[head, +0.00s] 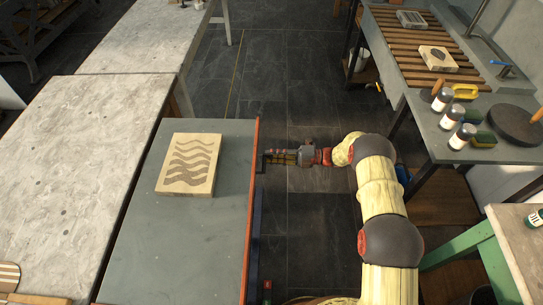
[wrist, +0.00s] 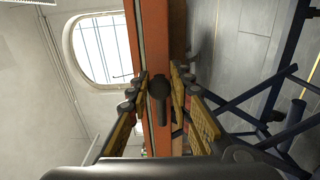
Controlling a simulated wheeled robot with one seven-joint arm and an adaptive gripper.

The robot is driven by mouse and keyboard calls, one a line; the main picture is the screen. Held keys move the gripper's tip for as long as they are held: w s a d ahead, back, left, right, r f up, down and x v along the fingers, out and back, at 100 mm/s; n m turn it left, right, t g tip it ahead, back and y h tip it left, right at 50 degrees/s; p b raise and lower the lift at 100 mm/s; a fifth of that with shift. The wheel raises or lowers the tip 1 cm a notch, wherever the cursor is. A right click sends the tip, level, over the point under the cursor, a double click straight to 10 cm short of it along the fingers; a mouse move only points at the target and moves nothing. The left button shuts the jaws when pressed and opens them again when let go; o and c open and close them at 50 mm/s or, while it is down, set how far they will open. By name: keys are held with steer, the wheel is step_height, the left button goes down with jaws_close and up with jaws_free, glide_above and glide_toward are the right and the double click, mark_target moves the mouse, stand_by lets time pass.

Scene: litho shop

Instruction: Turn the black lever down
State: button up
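The black lever (wrist: 161,105) shows in the wrist view, with a round hub on an orange edge strip (wrist: 152,40) and a short handle extending down the picture. My gripper (wrist: 160,88) is open, with one yellow-padded finger on each side of the lever and a visible gap to each. In the head view my gripper (head: 268,157) is close to the orange edge (head: 252,190) of the grey-topped table (head: 150,245), pointing left at it. I cannot make out the lever in the head view.
A wooden block with wavy dark bands (head: 188,163) lies on the grey table. A pale stone slab (head: 70,140) is at its left. A bench (head: 480,105) with jars stands at the right, and a green-legged table (head: 510,250) at the lower right. Blue bars (wrist: 275,110) show beside the gripper in the wrist view.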

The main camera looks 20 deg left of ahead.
steer(key=o, duration=0.4)
steer(key=shift+d, duration=0.15)
steer(key=v, duration=1.1)
steer(key=shift+w+d, duration=0.2)
steer(key=shift+d, duration=0.15)
